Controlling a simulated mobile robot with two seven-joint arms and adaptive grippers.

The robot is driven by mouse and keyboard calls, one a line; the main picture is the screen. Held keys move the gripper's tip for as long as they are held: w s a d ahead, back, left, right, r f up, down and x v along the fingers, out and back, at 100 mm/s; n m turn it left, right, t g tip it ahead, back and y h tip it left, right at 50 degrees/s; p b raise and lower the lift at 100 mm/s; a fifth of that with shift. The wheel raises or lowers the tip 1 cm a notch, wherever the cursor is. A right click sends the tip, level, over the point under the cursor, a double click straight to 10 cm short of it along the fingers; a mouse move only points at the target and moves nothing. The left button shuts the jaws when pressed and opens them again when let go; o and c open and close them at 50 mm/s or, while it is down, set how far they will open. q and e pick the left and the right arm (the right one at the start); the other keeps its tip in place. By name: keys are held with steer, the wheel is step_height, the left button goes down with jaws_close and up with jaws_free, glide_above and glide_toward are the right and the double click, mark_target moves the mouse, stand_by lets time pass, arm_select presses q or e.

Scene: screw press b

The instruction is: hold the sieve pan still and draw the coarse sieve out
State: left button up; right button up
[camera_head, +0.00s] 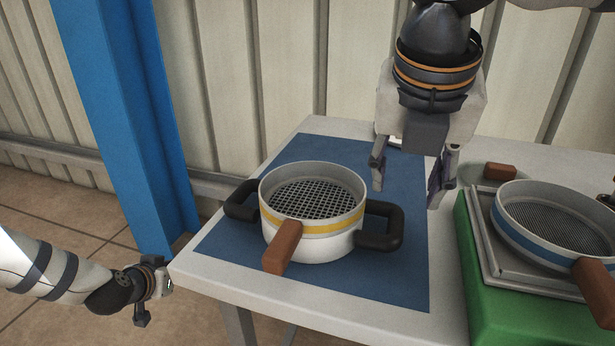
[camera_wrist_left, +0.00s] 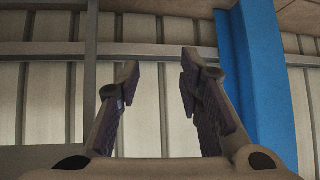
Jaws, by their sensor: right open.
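The white sieve pan (camera_head: 325,246) with two black side handles stands on a blue mat. The coarse sieve (camera_head: 343,221), with a yellow band, wide mesh and a brown wooden handle (camera_head: 282,247) pointing to the front, sits in the top of the pan. My right gripper (camera_head: 407,187) points down, open and empty, behind the pan's right black handle (camera_head: 385,226) and apart from it. My left gripper (camera_head: 158,290) is low at the left, beyond the table's edge and away from the pan. In the left wrist view its fingers (camera_wrist_left: 158,68) are apart with nothing between them.
A second sieve (camera_head: 555,232) with a blue band and fine mesh sits on a green-based unit (camera_head: 477,285) at the right. The blue mat (camera_head: 395,288) is bare in front of the pan. A blue post (camera_head: 122,110) stands behind the table's left side.

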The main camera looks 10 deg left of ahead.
mark_target(397, 223)
arm_select(q)
steer(key=w+a+r+n+t+y, duration=0.1)
steer(key=w+a+r+n+y, duration=0.15)
steer(key=w+r+n, duration=0.45)
steer(key=w+a+r+n+t+y, duration=0.1)
steer(key=w+r+n+y, duration=0.2)
steer(key=w+r+n, duration=0.5)
steer(key=s+d+r+n+g+y, duration=0.25)
steer(key=d+r+n, duration=0.25)
steer(key=r+n, duration=0.4)
arm_select(e)
steer(key=x, duration=1.1)
steer(key=shift+f, duration=0.2)
steer(key=shift+w+d+f, duration=0.1)
steer(key=shift+w+f, duration=0.05)
steer(key=shift+f, duration=0.2)
arm_select(q)
steer(key=s+d+r+n+g+h, duration=0.3)
steer(key=s+d+r+n, duration=0.1)
steer(key=d, duration=0.5)
steer(key=s+d+r+n+g+h, duration=0.2)
steer(key=s+d+r+n+g, duration=0.1)
steer(key=s+d, duration=0.4)
steer(key=s+d+r+n+g+h, duration=0.3)
steer(key=s+d+r+n, duration=0.1)
steer(key=d, duration=0.9)
steer(key=shift+s+r+n+h, duration=0.3)
steer(key=shift+s+r, duration=0.45)
steer(key=shift+s, duration=0.35)
